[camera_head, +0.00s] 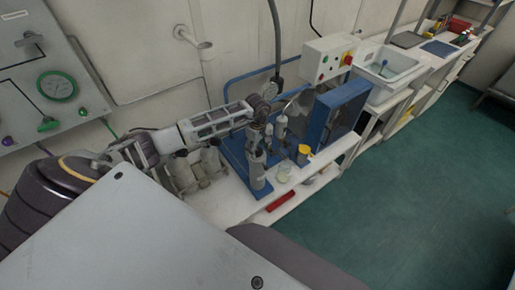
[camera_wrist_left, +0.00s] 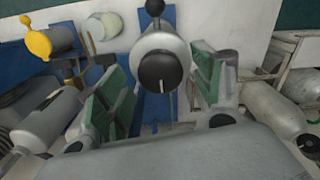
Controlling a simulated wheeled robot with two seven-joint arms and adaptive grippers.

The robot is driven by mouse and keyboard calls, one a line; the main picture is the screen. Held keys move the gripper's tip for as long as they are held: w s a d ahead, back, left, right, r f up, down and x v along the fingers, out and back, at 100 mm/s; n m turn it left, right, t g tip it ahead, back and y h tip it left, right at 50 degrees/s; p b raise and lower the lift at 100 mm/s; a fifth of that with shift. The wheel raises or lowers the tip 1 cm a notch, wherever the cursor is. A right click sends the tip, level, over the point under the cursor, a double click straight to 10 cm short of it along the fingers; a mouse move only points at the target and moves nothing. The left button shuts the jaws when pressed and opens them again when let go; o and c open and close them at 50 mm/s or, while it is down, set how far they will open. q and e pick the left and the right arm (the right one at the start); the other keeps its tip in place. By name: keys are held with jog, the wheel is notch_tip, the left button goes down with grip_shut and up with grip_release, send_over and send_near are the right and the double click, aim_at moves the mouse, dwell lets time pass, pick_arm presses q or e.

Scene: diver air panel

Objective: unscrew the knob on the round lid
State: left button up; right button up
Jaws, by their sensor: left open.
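In the left wrist view a black round knob (camera_wrist_left: 160,72) with a pale line on its face sits at the centre of the round silver lid (camera_wrist_left: 150,43). My left gripper (camera_wrist_left: 158,92) is open, with one green-padded finger on each side of the knob and a gap on both sides. Nothing is held. In the head view my left gripper (camera_head: 258,132) points down above a grey cylinder (camera_head: 257,172) on the bench; I cannot make out the knob there. My right gripper is not in view.
A yellow-topped part (camera_head: 304,150) and a clear jar (camera_head: 284,174) stand near the gripper. A blue panel (camera_head: 343,105) rises to the right. A red object (camera_head: 280,201) lies at the bench's front edge. Silver cylinders (camera_wrist_left: 272,108) flank the gripper.

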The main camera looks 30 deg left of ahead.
pick_arm(q)
jog(key=shift+f, duration=0.3)
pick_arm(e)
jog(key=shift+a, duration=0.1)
pick_arm(q)
jog(key=c, duration=1)
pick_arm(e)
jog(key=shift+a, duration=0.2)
